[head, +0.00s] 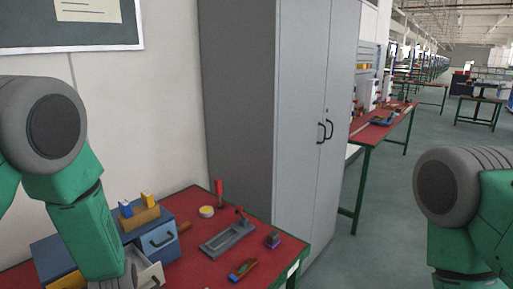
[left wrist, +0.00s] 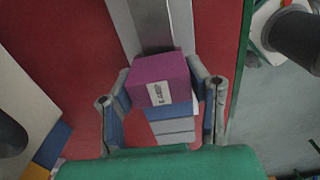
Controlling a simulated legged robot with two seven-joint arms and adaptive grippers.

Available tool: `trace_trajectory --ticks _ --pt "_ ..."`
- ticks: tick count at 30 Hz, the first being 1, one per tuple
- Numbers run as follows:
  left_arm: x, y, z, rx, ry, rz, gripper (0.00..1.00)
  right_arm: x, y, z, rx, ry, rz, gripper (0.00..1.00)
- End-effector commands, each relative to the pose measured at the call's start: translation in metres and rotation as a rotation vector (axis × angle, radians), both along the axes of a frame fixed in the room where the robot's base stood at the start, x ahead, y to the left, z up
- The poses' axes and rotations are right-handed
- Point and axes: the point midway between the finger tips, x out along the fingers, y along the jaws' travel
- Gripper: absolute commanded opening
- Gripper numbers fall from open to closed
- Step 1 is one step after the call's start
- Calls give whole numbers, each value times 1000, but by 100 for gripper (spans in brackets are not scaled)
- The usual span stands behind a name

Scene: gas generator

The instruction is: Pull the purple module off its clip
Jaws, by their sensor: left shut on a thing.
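The purple module (left wrist: 160,80) is a boxy block with a small white label. In the left wrist view it sits between the two fingers of my left gripper (left wrist: 162,92), which is shut on it. A grey metal strip (left wrist: 155,25) lies just beyond the module, and a blue and grey ribbed part (left wrist: 172,120) shows below it. Whether the module is still on its clip cannot be told. In the head view my left forearm comes down at the left and its fingers are out of sight. My right gripper is not visible; only part of the right arm shows.
The red table (head: 195,270) holds a blue drawer cabinet (head: 160,238) with an open drawer, a grey tray (head: 228,238), a small purple block (head: 272,240), a red-handled tool (head: 219,192) and a yellow roll (head: 206,211). A tall grey cabinet (head: 300,120) stands behind.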

Motion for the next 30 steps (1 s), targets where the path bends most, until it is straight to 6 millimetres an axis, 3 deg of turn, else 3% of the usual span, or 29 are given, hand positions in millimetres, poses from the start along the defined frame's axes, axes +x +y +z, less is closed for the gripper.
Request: trace_trajectory --ticks 18,30 --pt "-2 0 52 0 4 0 0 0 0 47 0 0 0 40" --pt "-2 0 53 0 6 0 0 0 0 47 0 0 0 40"
